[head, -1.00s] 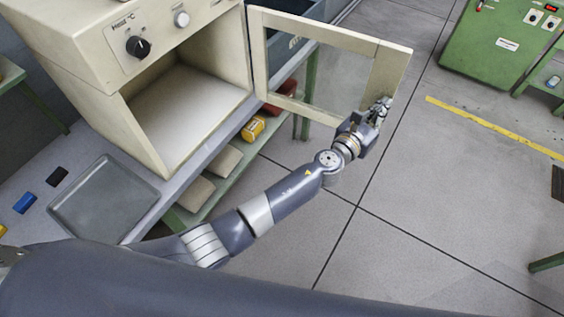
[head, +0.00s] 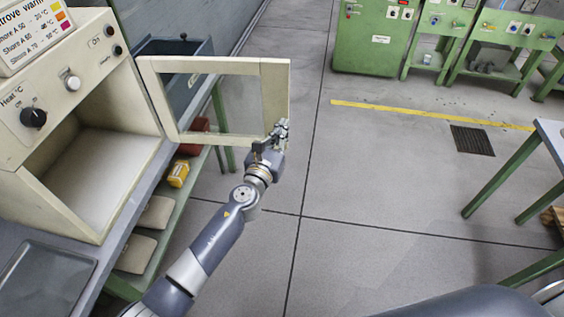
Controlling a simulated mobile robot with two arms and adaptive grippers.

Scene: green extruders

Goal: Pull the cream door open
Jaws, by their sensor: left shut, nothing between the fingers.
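The cream door (head: 275,97), a cream frame around a clear window, stands wide open, swung out to the right of the cream oven-like cabinet (head: 62,145). The cabinet's inside shows empty. My left gripper (head: 281,128) is at the door's free, lower right corner, with its fingers shut and nothing seen between them. I cannot tell whether it touches the door frame. My right gripper is not in view.
A grey metal tray (head: 40,275) lies on the bench in front of the cabinet. A yellow box (head: 178,173) and a red thing (head: 195,135) are on the shelf below. Green machines (head: 376,35) stand at the back. A table (head: 552,135) is at right; the floor between is clear.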

